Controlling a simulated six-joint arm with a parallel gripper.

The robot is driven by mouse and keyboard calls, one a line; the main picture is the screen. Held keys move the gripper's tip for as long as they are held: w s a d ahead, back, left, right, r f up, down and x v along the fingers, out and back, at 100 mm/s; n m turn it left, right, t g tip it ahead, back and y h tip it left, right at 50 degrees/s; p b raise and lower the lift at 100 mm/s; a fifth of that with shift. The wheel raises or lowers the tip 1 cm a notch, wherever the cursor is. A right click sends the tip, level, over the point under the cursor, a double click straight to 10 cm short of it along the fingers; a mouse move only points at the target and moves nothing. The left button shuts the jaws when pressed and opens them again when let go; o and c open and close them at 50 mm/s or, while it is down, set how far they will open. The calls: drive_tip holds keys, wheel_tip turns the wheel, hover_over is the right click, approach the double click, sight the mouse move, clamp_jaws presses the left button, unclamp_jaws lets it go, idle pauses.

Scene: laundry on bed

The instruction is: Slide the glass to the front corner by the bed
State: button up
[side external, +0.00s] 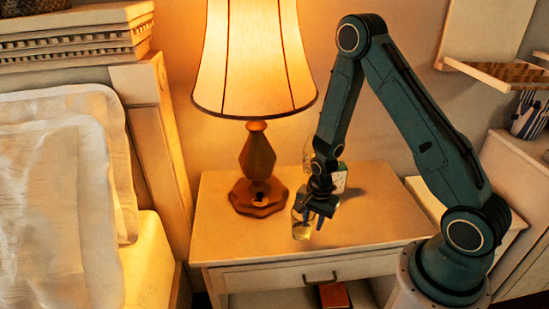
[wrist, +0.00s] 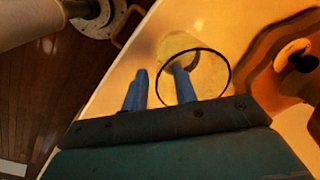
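A clear glass (side external: 301,226) stands on the nightstand (side external: 375,228), right of the lamp base and back from the front edge. My gripper (side external: 318,207) points down at it, at its top right in the side view. In the wrist view the glass shows from above as a dark round rim (wrist: 230,72). My gripper's two blue fingers (wrist: 159,84) are apart, with a gap between them. One finger overlaps the inside of the rim and the other is outside it to the left. I cannot tell whether either finger touches the glass.
A lit lamp with a wooden base (side external: 257,170) stands left of the glass. A clear container (side external: 339,178) is behind my gripper. The bed (side external: 70,225) is at the left. The nightstand top is clear at the front left and right; its front has a drawer handle (side external: 320,279).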

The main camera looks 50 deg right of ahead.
sight(310, 236)
drive_tip(key=shift+f, duration=1.5)
clamp_jaws()
